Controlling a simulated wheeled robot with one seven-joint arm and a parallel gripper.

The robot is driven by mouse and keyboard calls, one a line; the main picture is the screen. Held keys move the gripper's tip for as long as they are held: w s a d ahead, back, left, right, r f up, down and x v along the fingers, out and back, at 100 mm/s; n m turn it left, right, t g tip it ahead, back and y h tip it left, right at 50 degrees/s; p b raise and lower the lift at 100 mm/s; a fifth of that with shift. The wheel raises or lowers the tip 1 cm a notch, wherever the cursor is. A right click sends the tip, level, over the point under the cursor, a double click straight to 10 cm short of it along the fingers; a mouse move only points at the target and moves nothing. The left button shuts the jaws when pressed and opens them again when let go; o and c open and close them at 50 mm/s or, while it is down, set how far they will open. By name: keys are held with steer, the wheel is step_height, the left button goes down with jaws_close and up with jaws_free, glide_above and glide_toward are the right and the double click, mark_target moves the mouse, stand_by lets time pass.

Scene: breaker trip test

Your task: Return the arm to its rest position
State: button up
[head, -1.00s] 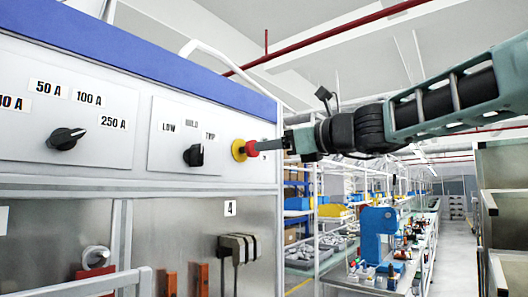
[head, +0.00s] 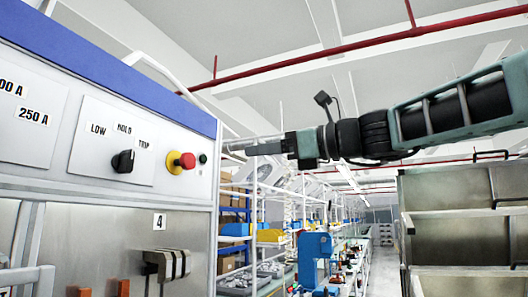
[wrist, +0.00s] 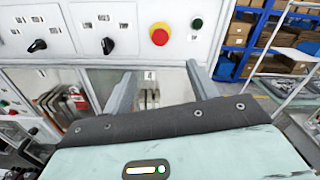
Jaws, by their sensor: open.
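My gripper (head: 236,147) is to the right of the test panel in the head view, apart from it, with its fingers pointing left. In the wrist view my gripper (wrist: 160,82) shows its two fingers spread wide with nothing between them. The panel (head: 95,185) carries a red push button on a yellow ring (head: 182,162), a small dark green button (head: 203,159) and a black LOW/HOLD/TRIP knob (head: 124,161). The red button (wrist: 159,35) and green button (wrist: 197,23) also show beyond the fingers in the wrist view. My arm extends in from the right.
A metal shelf unit (head: 460,225) stands at the right, below my arm. A blue machine (head: 314,255) and benches line the aisle behind. A red pipe (head: 360,47) runs overhead. Black connectors (head: 168,265) sit below the panel's label 4.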

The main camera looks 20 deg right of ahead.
stand_by(0.3)
steer(key=s+a+f+n+g+h, duration=0.25)
steer(key=a+f+n, duration=0.2)
steer(key=f, duration=0.55)
steer(key=s+a+f+n+g+h, duration=0.1)
steer(key=s+a+f+n+g, duration=0.3)
steer(key=f, duration=0.7)
steer(key=s+a+f+n+g+h, duration=0.1)
steer(key=s+a+f+n+g, duration=0.15)
steer(key=f+n, duration=0.55)
steer(key=s+d+f+n+g+h, duration=0.2)
steer(key=s+d+f+n+h, duration=0.1)
steer(key=s+f+n, duration=0.4)
steer(key=s+d+f+n+g+h, duration=0.1)
steer(key=s+d+f+n+h, duration=0.2)
steer(key=s+f+n, duration=0.5)
step_height(320, 180, down, 7)
steer(key=shift+s+d+r+g+h, duration=0.2)
steer(key=shift+s+g+h, duration=0.3)
steer(key=shift+h, duration=0.35)
